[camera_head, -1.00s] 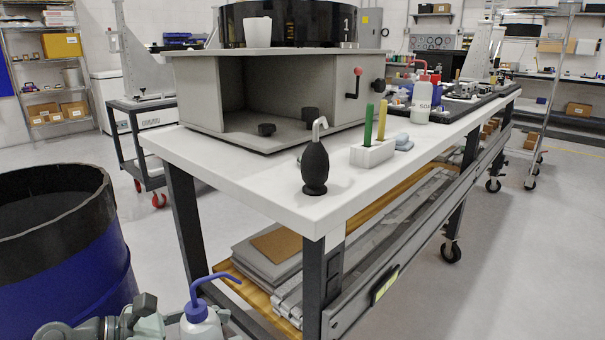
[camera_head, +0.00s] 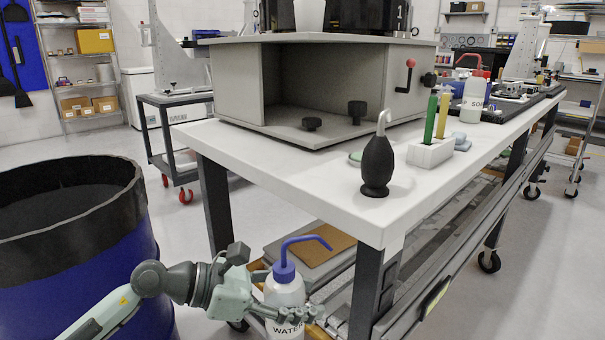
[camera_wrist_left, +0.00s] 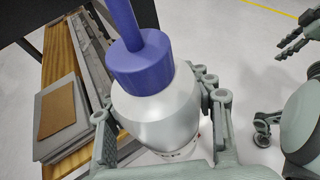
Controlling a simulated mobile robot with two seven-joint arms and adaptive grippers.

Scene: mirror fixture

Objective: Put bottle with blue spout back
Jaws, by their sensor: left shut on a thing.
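The bottle with the blue spout (camera_head: 284,291) is white with a blue cap and bent blue tube, and has dark lettering that reads "WATER". My left gripper (camera_head: 285,312) is shut on it and holds it upright, beside the table's near corner and below the tabletop's height. The left wrist view shows the bottle (camera_wrist_left: 158,108) between the fingers of the left gripper (camera_wrist_left: 160,135). The white tabletop (camera_head: 290,185) is to the right and above it. In the left wrist view, part of my right gripper (camera_wrist_left: 298,38) shows at the right edge, its fingers apart with nothing seen between them.
A blue bin (camera_head: 150,260) stands at left. The tabletop's near left part is clear.

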